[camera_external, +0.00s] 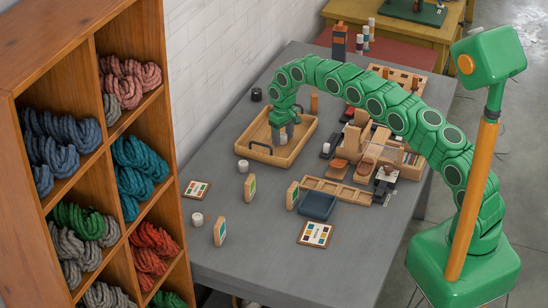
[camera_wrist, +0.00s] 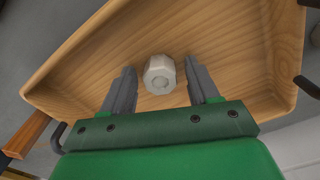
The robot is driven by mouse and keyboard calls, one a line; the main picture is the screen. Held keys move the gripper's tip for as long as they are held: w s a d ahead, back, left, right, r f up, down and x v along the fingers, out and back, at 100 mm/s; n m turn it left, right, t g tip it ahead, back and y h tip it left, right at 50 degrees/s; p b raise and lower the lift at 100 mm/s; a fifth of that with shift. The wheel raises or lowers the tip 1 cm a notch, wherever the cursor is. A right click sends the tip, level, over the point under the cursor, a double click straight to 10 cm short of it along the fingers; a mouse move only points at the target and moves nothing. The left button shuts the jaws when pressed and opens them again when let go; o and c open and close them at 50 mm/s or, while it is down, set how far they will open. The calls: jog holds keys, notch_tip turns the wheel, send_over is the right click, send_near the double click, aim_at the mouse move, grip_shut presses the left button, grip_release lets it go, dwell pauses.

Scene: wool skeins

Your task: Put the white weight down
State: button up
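The white weight (camera_wrist: 160,75), a pale faceted piece with a round end face, shows in the wrist view over the floor of a wooden tray (camera_wrist: 75,62). It lies between the fingertips of my gripper (camera_wrist: 160,76), with a gap on each side. The fingers are apart and touch nothing that I can see. It appears to rest on the tray floor. In the external view my gripper (camera_external: 283,132) points down inside the tray (camera_external: 254,150), and I cannot make out the weight there.
The tray has raised walls and dark handles. Two white cylinders (camera_external: 243,165) (camera_external: 197,219) stand on the grey table (camera_external: 265,240). A shelf of wool skeins (camera_external: 100,150) stands at left.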

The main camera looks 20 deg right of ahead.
aim_at(283, 135)
jog(key=shift+r, duration=0.1)
notch_tip(283, 135, up, 12)
dwell(0.8)
jog(key=s+d+r+m, duration=0.1)
jog(key=s+d+r, duration=0.7)
jog(key=d+r, duration=0.45)
jog(key=s+d+r+m, duration=0.1)
jog(key=s+d+r, duration=0.2)
jog(key=s+d, duration=0.4)
jog(key=s+d+r+m, duration=0.1)
jog(key=s+d+r, duration=0.25)
jog(key=s, duration=0.45)
jog(key=s+d+f, duration=0.1)
jog(key=s+d, duration=0.2)
jog(key=s, duration=0.9)
jog(key=s+d+f+m+g, duration=0.1)
jog(key=s+d, duration=0.2)
jog(key=s, duration=0.9)
jog(key=s+d+f, duration=0.1)
jog(key=s+d, duration=0.2)
jog(key=s, duration=0.9)
jog(key=shift+s+d+f+g, duration=0.2)
jog(key=shift+d+f+g, duration=0.05)
jog(key=shift+f+g, duration=0.15)
